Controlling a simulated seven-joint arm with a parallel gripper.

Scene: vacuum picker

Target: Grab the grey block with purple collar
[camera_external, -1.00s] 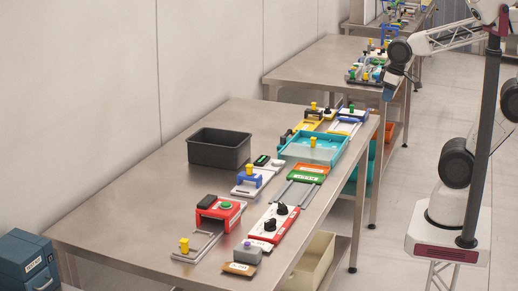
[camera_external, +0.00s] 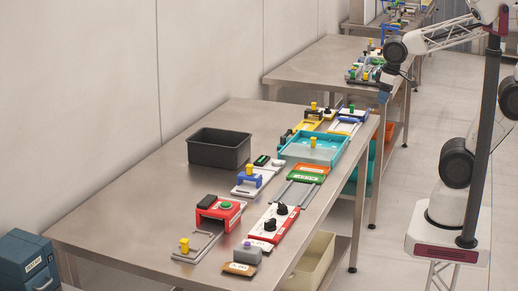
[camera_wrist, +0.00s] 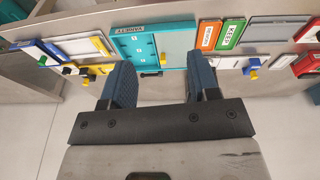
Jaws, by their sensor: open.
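The grey block with the purple collar (camera_external: 247,254) stands at the near end of the metal table, beside a small brown labelled plate. I cannot make it out in the wrist view. My gripper (camera_wrist: 162,82) has its two blue fingers spread wide with nothing between them. In the external view my gripper (camera_external: 386,92) is small, up to the right of the table's far end, well away from the block. In the wrist view the table's fixtures lie beyond the fingertips.
A red box with a green button (camera_external: 224,206) and a red-white panel with black knobs (camera_external: 262,228) stand near the block. A dark bin (camera_external: 216,155) and a teal tray (camera_external: 290,152) are farther back. The table's left part is bare.

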